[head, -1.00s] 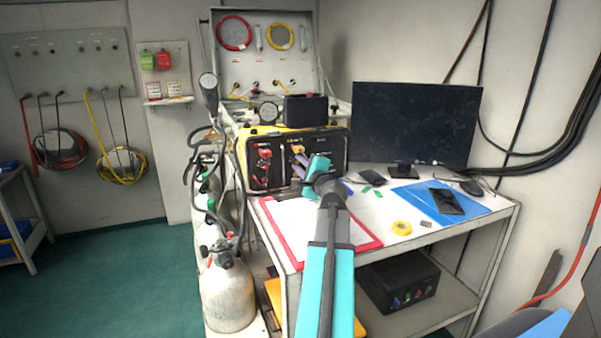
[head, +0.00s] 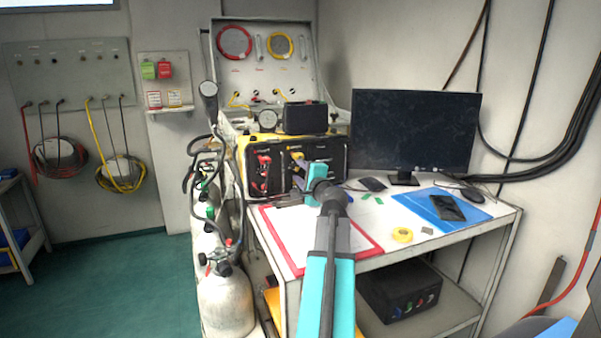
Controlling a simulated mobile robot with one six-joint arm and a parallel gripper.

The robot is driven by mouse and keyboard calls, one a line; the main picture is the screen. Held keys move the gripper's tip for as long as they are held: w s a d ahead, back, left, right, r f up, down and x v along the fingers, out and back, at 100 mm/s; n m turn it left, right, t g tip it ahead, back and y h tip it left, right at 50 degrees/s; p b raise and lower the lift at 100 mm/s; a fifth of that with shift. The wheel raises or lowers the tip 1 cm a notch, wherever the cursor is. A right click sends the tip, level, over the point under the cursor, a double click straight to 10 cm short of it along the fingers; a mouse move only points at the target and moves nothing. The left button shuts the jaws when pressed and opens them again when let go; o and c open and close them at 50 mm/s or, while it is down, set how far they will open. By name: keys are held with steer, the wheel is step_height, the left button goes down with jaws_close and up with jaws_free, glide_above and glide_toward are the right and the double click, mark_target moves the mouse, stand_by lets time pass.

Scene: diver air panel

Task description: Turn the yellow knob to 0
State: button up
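A yellow case with a black front panel (head: 335,155) stands on the left back part of the white table. Red fittings (head: 263,170) are on the panel's left side. A small yellow part, apparently the yellow knob (head: 297,156), is near the middle; its pointer and setting are too small to read. My gripper (head: 289,198) is in front of the panel's lower middle, below the yellow part and seemingly apart from it. My turquoise wrist hides some of the panel. The finger gap is too small to judge.
A red-edged clipboard (head: 366,242) lies below my arm. A monitor (head: 415,130), yellow tape roll (head: 402,235) and blue sheet (head: 418,203) are to the right. Gas cylinders (head: 227,302) with hoses stand left of the table. An open gauge box (head: 265,70) rises behind the case.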

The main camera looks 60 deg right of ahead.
steer(key=shift+a, duration=0.1)
steer(key=shift+v, duration=0.75)
steer(key=v, duration=0.9)
steer(key=shift+p, duration=0.3)
steer(key=shift+s+a+f, duration=0.1)
steer(key=shift+s+a, duration=0.05)
steer(key=shift+s, duration=0.15)
steer(key=shift+b, duration=0.9)
steer(key=b+v, duration=0.1)
steer(key=b, duration=0.3)
steer(key=shift+s+a+b, duration=0.2)
steer(key=shift+s+b, duration=0.1)
steer(key=shift+b, duration=0.1)
steer(key=shift+s+a+b, duration=0.2)
steer(key=shift+s+b, duration=0.15)
steer(key=shift+b, duration=0.45)
